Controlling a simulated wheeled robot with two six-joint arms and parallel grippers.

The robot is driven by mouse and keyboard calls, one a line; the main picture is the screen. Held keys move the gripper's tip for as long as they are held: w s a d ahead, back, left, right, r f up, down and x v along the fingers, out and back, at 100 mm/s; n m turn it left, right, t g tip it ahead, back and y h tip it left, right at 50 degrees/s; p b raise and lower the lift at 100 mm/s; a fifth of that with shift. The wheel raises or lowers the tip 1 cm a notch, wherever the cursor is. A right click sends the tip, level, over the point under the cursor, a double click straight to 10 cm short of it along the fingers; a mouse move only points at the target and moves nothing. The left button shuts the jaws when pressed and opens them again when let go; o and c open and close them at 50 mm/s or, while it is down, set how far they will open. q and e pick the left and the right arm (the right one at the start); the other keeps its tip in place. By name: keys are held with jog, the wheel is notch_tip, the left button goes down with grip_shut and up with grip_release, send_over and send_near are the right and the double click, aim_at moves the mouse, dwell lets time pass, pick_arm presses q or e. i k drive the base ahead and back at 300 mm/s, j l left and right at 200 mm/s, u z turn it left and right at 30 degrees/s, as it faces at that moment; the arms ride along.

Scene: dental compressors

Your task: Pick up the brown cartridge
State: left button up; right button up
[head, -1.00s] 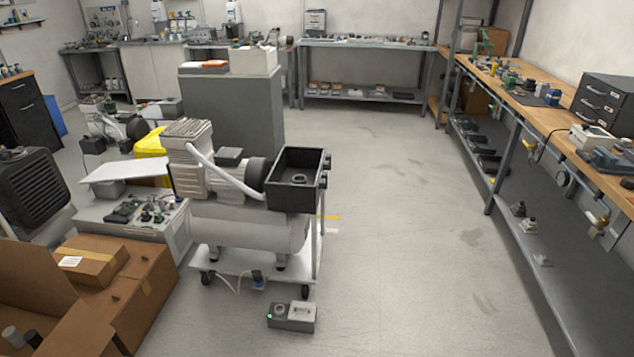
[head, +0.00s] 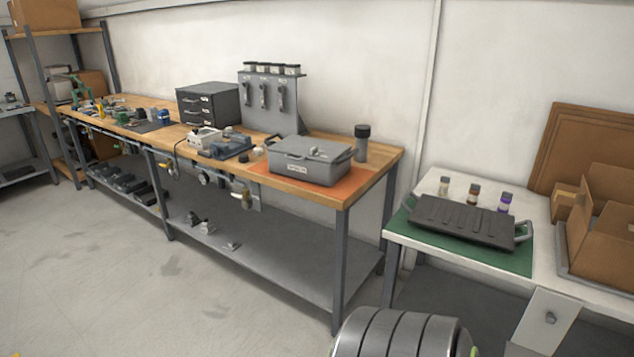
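Three small cylinders with grey caps stand in a row at the back of the white table on the right. The middle one has a brown-red band and looks like the brown cartridge (head: 473,196). To its left stands a pale cartridge (head: 444,188), and to its right a purple one (head: 505,203). A dark ribbed tray or lid (head: 462,222) lies in front of them on a green mat (head: 403,229) and hides the lower part of some. Neither of my grippers is in view.
Cardboard boxes (head: 602,240) crowd the right of the white table (head: 429,185). A wooden workbench (head: 379,157) holds a grey lidded case (head: 310,162) on an orange mat. A grey ribbed round object (head: 395,335) stands at the bottom edge. The floor at left is clear.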

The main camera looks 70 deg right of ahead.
aim_at(474, 190)
jog(key=z, duration=3.3)
jog(key=i+j+z, duration=0.1)
jog(key=j+z, duration=1.25)
jog(key=z, duration=0.15)
